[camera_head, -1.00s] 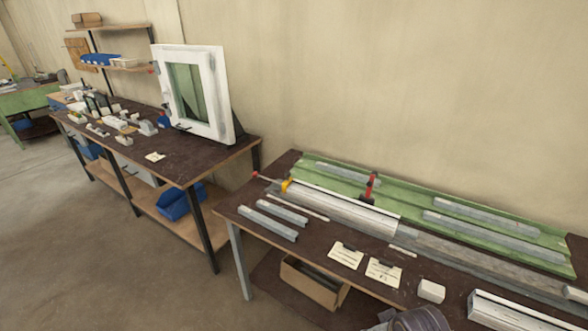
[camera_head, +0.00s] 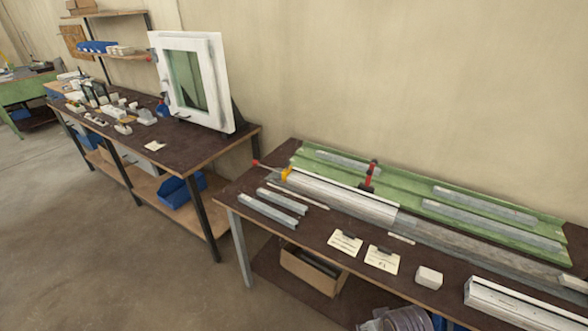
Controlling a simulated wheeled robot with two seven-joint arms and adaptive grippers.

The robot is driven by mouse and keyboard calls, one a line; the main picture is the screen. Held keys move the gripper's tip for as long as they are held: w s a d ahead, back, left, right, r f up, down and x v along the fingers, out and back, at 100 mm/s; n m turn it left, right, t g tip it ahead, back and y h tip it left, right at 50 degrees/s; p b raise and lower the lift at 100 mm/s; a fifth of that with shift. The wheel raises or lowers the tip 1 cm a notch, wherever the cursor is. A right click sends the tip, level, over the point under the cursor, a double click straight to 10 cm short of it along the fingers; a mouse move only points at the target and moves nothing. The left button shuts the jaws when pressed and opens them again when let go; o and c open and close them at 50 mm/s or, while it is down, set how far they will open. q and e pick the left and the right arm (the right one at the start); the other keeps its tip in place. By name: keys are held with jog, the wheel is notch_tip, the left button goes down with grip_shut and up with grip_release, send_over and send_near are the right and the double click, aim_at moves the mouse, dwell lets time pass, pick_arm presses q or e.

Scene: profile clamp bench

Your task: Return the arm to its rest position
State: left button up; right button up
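Neither of my grippers shows in the head view, and no arm can be made out with certainty. The right-hand workbench (camera_head: 225,187) carries a long white profile (camera_head: 340,196) lying in a grey metal channel. A clamp with a yellow part and a red tip (camera_head: 286,174) sits at the profile's left end. A second red and black clamp (camera_head: 369,176) stands upright behind the profile. The green backing rails (camera_head: 400,186) run along the wall side.
Two grey profile pieces (camera_head: 267,210), two paper cards (camera_head: 381,260), a white block (camera_head: 429,277) and another profile (camera_head: 520,304) lie on the bench. A cardboard box (camera_head: 308,271) is below. The left bench (camera_head: 205,150) holds a white window frame (camera_head: 212,110). Floor space in front is clear.

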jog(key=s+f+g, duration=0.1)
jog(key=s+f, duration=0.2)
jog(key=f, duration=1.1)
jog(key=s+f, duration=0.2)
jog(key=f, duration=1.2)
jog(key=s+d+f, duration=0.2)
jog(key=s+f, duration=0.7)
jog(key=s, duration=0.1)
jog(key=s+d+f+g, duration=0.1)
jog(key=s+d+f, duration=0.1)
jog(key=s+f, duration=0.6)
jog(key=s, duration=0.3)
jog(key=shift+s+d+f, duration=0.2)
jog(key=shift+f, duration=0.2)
